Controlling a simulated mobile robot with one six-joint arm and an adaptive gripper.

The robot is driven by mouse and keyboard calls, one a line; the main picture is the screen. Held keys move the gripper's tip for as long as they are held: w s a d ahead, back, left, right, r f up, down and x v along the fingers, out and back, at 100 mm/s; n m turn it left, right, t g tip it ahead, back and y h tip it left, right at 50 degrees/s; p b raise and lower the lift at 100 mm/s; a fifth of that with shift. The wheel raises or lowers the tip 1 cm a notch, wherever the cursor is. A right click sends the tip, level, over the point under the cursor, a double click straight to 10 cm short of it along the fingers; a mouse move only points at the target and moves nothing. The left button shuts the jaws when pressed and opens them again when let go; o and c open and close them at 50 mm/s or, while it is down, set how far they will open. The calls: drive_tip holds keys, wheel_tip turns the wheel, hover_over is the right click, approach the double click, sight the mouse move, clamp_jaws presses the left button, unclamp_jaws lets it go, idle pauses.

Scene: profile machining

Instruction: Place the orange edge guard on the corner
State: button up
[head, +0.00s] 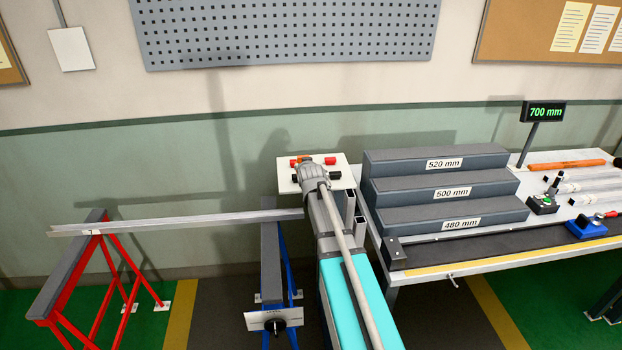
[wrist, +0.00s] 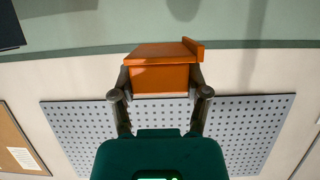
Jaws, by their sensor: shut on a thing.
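The orange edge guard (wrist: 160,76) is a block with a raised lip on its right side in the wrist view. My gripper (wrist: 160,84) is shut on it, one dark finger on each side, and it is held clear in front of the wall. In the head view my gripper (head: 313,172) is seen from behind over a white panel (head: 288,184), and only a sliver of orange shows past it. The task does not say which corner is meant, and I cannot pick it out in these views.
Small red and black pieces sit on the white panel around my gripper. A long metal profile (head: 180,222) spans a red trestle (head: 100,250) and a blue one (head: 285,270). Grey steps (head: 440,218) marked 480, 500 and 520 mm stand on the workbench (head: 400,278) at right.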

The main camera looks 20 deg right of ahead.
drive_tip(key=w+d+f+b, duration=0.1)
drive_tip(key=w, duration=0.1)
drive_tip(key=w+d+f, duration=0.1)
drive_tip(key=w+d+f+b, duration=0.1)
drive_tip(key=w, duration=0.1)
drive_tip(key=shift+w+d+b, duration=0.25)
drive_tip(key=shift+w+b, duration=0.05)
drive_tip(key=w+f+b, duration=0.1)
drive_tip(key=d+f+b, duration=0.1)
drive_tip(key=w+f+b, duration=0.1)
drive_tip(key=f+b, duration=0.1)
drive_tip(key=shift+w+d, duration=0.3)
drive_tip(key=shift+d, duration=0.05)
drive_tip(key=shift+w+d+f+b, duration=0.25)
drive_tip(key=shift+w+f+b, duration=0.05)
drive_tip(key=shift+f+b, duration=0.1)
drive_tip(key=shift+w+d+f+b, duration=0.2)
drive_tip(key=shift+w+f+b, duration=0.15)
drive_tip(key=shift+f+b, duration=1.6)
drive_tip(key=shift+f, duration=0.05)
drive_tip(key=shift+f, duration=0.15)
drive_tip(key=o, duration=0.8)
drive_tip(key=shift+o, duration=0.2)
